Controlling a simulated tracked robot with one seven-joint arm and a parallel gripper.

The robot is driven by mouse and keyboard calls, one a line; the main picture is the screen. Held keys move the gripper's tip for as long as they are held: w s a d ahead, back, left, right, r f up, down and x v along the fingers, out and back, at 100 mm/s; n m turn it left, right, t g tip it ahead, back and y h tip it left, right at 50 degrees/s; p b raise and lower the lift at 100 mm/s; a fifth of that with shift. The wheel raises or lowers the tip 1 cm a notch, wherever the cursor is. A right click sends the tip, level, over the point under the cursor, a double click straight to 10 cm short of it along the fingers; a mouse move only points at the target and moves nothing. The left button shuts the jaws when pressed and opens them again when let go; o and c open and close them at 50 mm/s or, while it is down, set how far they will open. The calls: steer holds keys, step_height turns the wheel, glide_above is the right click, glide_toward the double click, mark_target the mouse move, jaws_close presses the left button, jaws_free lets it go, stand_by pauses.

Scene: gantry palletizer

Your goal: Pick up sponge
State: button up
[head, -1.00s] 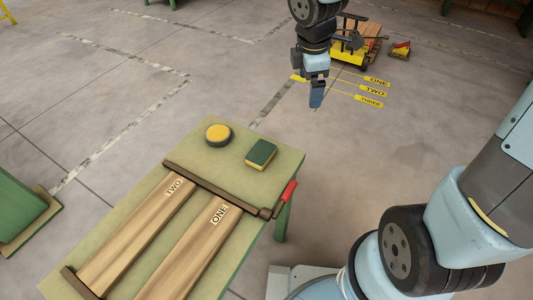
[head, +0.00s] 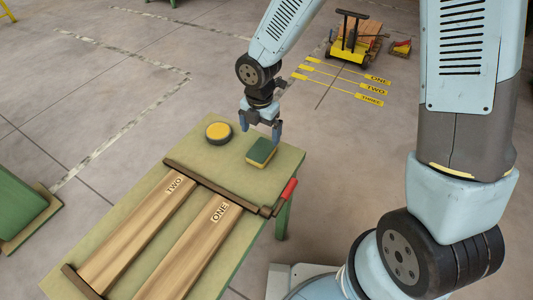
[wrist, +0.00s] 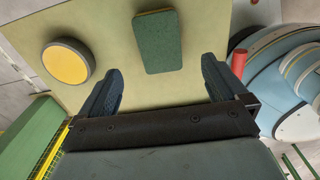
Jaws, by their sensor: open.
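The sponge (head: 260,152) has a dark green top and a yellow lower layer. It lies flat on the green table (head: 218,168) near its far right edge. In the wrist view the sponge (wrist: 158,41) lies ahead of and between the two fingers, not touched by them. My gripper (head: 260,130) is open and empty, pointing down just above and behind the sponge in the head view. In the wrist view my gripper (wrist: 160,85) shows both fingers wide apart.
A round yellow and black disc (head: 219,131) lies left of the sponge. Wooden planks marked TWO (head: 150,225) and ONE (head: 195,245) lie in a clamp with a red handle (head: 289,190). A yellow cart (head: 349,49) stands on the floor beyond.

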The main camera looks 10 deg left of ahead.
mark_target(261, 150)
steer(key=shift+f, duration=4.35)
steer(key=c, duration=1.1)
